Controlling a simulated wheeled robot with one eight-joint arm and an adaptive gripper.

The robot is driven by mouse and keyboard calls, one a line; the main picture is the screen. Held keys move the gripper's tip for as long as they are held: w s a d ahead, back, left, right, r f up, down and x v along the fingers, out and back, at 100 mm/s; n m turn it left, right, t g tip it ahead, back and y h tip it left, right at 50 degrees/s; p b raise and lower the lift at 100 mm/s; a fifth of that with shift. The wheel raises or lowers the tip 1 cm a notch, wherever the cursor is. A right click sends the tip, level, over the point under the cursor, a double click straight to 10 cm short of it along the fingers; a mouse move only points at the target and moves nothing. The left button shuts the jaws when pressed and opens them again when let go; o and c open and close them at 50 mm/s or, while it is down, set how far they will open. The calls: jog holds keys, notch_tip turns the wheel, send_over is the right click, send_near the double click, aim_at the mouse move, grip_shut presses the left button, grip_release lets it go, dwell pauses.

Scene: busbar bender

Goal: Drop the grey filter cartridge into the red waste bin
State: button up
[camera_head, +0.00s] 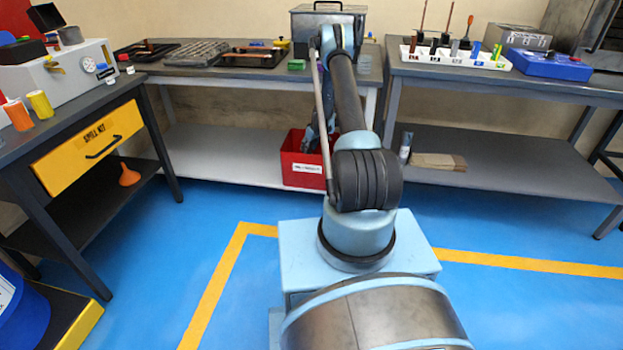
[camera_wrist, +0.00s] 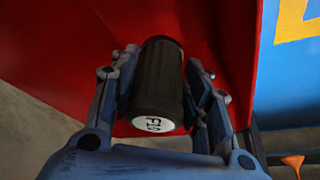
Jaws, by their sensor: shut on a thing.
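A dark grey filter cartridge (camera_wrist: 157,75), a ribbed cylinder with a white end label, sits between the fingers of my gripper (camera_wrist: 163,65). The gripper is shut on it. The red waste bin (camera_head: 301,167) stands on the lower shelf of the back bench, with a white label on its front. My arm hides its right part. The bin's red walls (camera_wrist: 225,35) fill much of the wrist view behind and around the cartridge. The gripper is at the bin; how deep the cartridge sits relative to its rim I cannot tell.
The back bench (camera_head: 225,72) holds trays and a metal box above the bin. A right bench (camera_head: 480,77) carries a white rack and a blue box. At left stands a bench with a yellow drawer (camera_head: 90,147). Blue floor is open.

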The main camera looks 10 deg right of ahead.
aim_at(311, 159)
jog(key=shift+w+a+f+n, duration=0.15)
jog(key=shift+w+a+f, duration=0.15)
jog(key=shift+f, duration=0.3)
jog(key=shift+w+a+f+n, duration=0.2)
jog(key=shift+w+f, duration=0.2)
jog(key=shift+f, duration=0.2)
notch_tip(311, 159, down, 10)
jog(key=shift+r, duration=0.15)
jog(key=o, duration=1.4)
jog(key=shift+r, duration=0.15)
jog(key=v, duration=1.1)
jog(key=shift+s+d+r, duration=0.1)
jog(key=shift+d+r, duration=0.15)
jog(key=shift+r, duration=0.05)
